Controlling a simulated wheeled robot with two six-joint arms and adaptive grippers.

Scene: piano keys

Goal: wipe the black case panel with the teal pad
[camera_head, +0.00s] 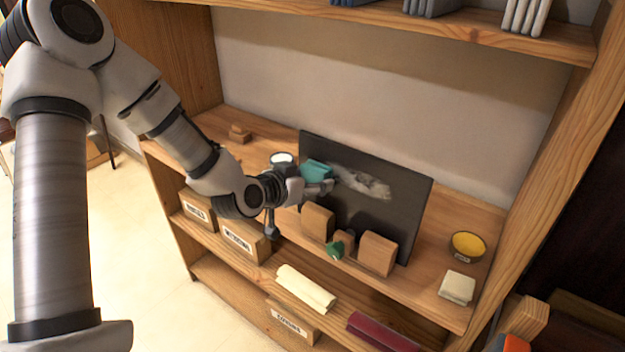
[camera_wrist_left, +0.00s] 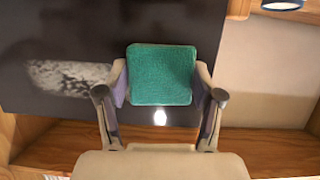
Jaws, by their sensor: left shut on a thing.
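The black case panel (camera_head: 408,218) stands upright on the middle shelf, leaning toward the back wall. A pale grey-white smudge (camera_head: 362,183) lies across its upper middle; it also shows left of the pad in the left wrist view (camera_wrist_left: 70,77). My left gripper (camera_head: 322,186) is shut on the teal pad (camera_head: 315,171), at the panel's upper left part. In the left wrist view the pad (camera_wrist_left: 162,74) sits between the two fingers, in front of the dark panel (camera_wrist_left: 140,22). I cannot tell if the pad touches the panel. My right gripper is not in view.
Two wooden blocks (camera_head: 377,254) stand before the panel, with a small green item (camera_head: 335,251) between them. A yellow bowl (camera_head: 467,246) and cream block (camera_head: 457,287) sit at right. A white-topped cup (camera_head: 283,159) stands behind my wrist. An upper shelf (camera_head: 420,28) overhangs.

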